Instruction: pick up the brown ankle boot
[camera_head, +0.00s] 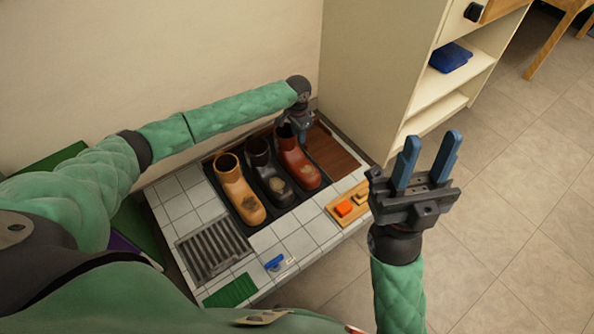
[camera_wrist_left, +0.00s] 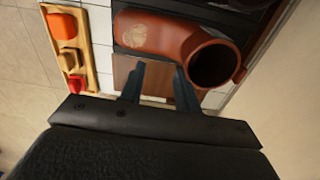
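The reddish-brown ankle boot (camera_head: 299,168) stands upright in the dark tray, rightmost of three boots, with a pale patch on its toe. In the left wrist view the boot (camera_wrist_left: 172,32) lies just beyond the fingers, its round dark opening at the right. My left gripper (camera_head: 297,130) is at the boot's shaft in the head view, partly hidden by its own wrist. In the left wrist view its two fingers (camera_wrist_left: 160,84) are apart with nothing held between them. My right gripper (camera_head: 430,145) is open and empty, raised to the right of the table.
A black boot (camera_head: 266,171) and a tan boot (camera_head: 236,187) stand to the left in the tray. A wooden holder (camera_head: 347,204) with orange pieces lies in front. A grey grate (camera_head: 212,248) and blue-handled tool (camera_head: 275,263) lie nearer. A cream shelf unit (camera_head: 385,75) stands behind right.

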